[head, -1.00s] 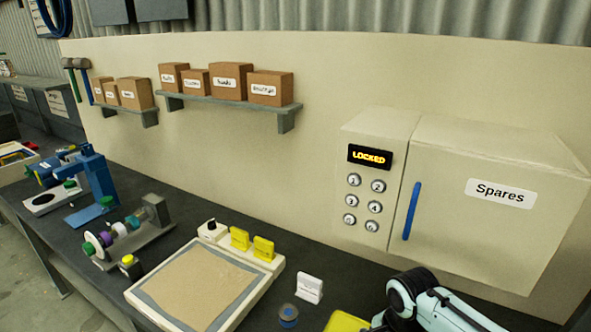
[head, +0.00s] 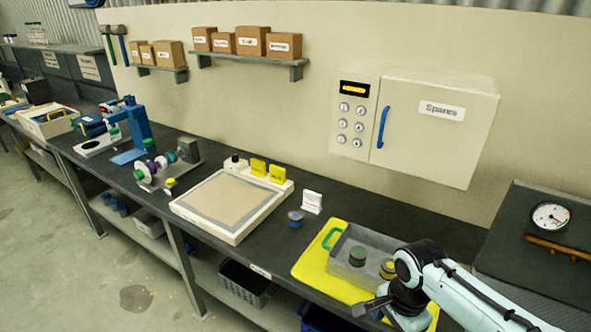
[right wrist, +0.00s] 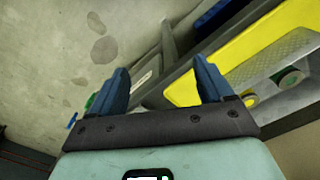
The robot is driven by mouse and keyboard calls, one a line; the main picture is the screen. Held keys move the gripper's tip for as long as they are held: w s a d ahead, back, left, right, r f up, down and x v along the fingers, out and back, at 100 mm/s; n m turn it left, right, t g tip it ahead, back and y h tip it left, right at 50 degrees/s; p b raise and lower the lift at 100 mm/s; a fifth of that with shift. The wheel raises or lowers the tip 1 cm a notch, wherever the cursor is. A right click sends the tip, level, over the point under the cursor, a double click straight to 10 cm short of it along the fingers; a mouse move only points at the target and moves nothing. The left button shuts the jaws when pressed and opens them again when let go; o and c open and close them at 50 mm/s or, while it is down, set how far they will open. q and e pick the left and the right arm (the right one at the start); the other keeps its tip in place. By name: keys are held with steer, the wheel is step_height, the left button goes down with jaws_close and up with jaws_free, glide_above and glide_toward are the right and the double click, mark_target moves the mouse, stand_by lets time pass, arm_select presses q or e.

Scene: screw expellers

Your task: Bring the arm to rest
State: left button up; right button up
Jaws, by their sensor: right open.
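My right gripper (head: 378,308) reaches in from the lower right in the head view, at the front edge of the bench beside the yellow mat (head: 315,262). In the right wrist view my right gripper (right wrist: 166,85) has two blue fingers spread apart with nothing between them. Beyond them are the floor, the bench edge and the yellow mat (right wrist: 240,60). My left gripper is not in view.
A grey tray (head: 340,245) with round pieces sits on the yellow mat, close to my right arm. A sand-coloured panel (head: 228,198), a locked Spares cabinet (head: 435,130) and a gauge box (head: 520,240) stand around. Open floor (head: 60,255) lies in front of the bench.

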steer(key=a+f+n+g+y, duration=0.1)
steer(key=a+f+n+y, duration=0.15)
steer(key=f, duration=0.85)
steer(key=a+f+n+y, duration=0.1)
steer(key=a+f+n, duration=0.15)
steer(key=f, duration=0.95)
steer(key=s+a+f+n, duration=0.1)
steer(key=s+f+n, duration=0.3)
steer(key=s+f, duration=1.5)
steer(key=shift+s+a, duration=0.4)
steer(key=shift+s, duration=0.5)
